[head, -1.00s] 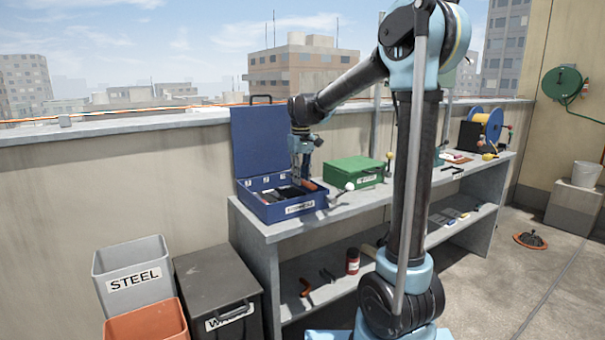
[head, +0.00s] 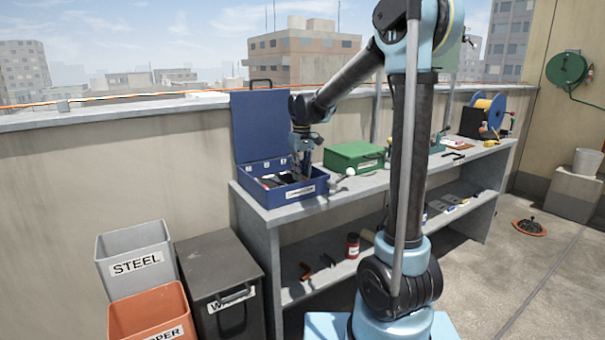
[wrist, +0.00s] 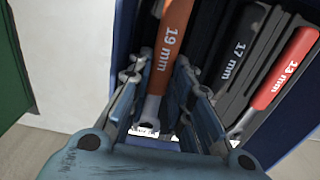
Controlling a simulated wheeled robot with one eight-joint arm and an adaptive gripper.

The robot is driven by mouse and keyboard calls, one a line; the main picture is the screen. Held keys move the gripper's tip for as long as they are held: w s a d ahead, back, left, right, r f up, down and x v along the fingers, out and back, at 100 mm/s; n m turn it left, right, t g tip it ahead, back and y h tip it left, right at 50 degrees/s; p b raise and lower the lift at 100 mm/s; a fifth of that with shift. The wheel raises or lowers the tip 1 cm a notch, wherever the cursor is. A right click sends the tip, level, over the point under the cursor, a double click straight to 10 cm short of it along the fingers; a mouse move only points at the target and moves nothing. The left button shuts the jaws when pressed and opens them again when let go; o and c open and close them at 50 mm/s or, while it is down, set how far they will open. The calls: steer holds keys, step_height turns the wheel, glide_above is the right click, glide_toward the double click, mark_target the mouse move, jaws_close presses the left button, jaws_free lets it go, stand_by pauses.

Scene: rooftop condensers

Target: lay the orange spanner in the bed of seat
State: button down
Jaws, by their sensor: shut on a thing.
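The orange spanner (wrist: 170,48), marked 19 mm, lies between the two fingers of my gripper (wrist: 162,82) in the wrist view. My gripper is shut on it. In the head view my gripper (head: 302,170) points down into the right part of the open blue toolbox (head: 288,195); I cannot make out the spanner there. In the wrist view a black spanner (wrist: 236,55) marked 17 mm and a red spanner (wrist: 285,70) marked 13 mm lie in dark beds to the right. The bed under the orange spanner is mostly hidden, so I cannot tell whether the spanner touches it.
The toolbox's raised lid (head: 258,125) stands behind my gripper. A green case (head: 354,157) is close on the right of the bench (head: 345,195). Grey (head: 137,262) and orange (head: 150,312) bins and a dark lidded bin (head: 217,270) stand at the lower left.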

steer(key=shift+f, duration=0.4)
stand_by(0.8)
steer(key=c, duration=1.4)
jaws_free()
steer(key=shift+o, duration=0.2)
step_height(320, 180, up, 12)
steer(key=f, duration=0.1)
steer(key=s+d+f+m, duration=0.1)
steer(key=s+d+m, duration=0.1)
steer(key=s+d, duration=0.65)
steer(key=s+d+f+m, duration=0.1)
steer(key=s+d+f, duration=0.3)
steer(key=s+f, duration=0.2)
steer(key=s+d+f+m+t, duration=0.1)
steer(key=s+d+f+m, duration=0.1)
steer(key=s+d+f, duration=0.3)
steer(key=s+d+f+m+t, duration=0.1)
steer(key=s+d+f, duration=0.3)
steer(key=s+f, duration=0.5)
steer(key=s, duration=0.3)
steer(key=shift+s+d+m, duration=0.15)
steer(key=shift+s+m, duration=0.05)
steer(key=shift+m, duration=0.1)
